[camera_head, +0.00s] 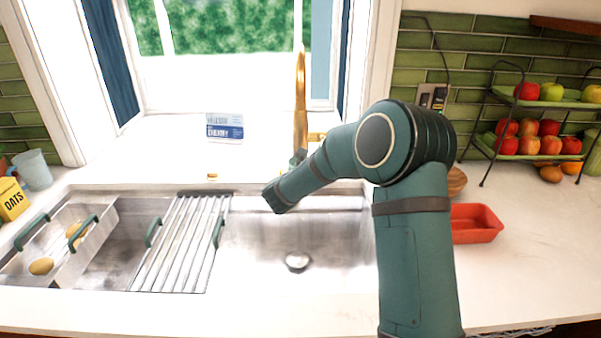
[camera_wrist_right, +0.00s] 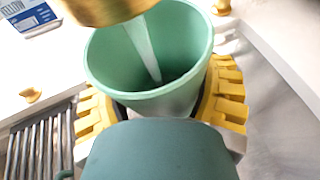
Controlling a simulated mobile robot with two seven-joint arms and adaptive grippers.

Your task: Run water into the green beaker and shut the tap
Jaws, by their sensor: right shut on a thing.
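The green beaker (camera_wrist_right: 190,45) fills the middle of the right wrist view, open end toward the camera. My right gripper (camera_wrist_right: 160,105) is shut around it, with yellow fingers on both sides. The brass tap spout (camera_wrist_right: 105,10) is over the beaker's rim, and a pale stream of water (camera_wrist_right: 145,48) falls inside. The water level cannot be told. In the head view the tap (camera_head: 301,95) stands behind the sink, with its handle (camera_head: 316,137) beside my right arm. The beaker and right gripper are hidden there. My left gripper is not in view.
The steel sink (camera_head: 255,255) holds a drying rack (camera_head: 170,255) and a colander (camera_head: 90,250) with several yellowish items. A red tray (camera_head: 474,224) and a fruit stand (camera_head: 520,155) are at the right. A blue-and-white box (camera_head: 225,127) stands behind the sink.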

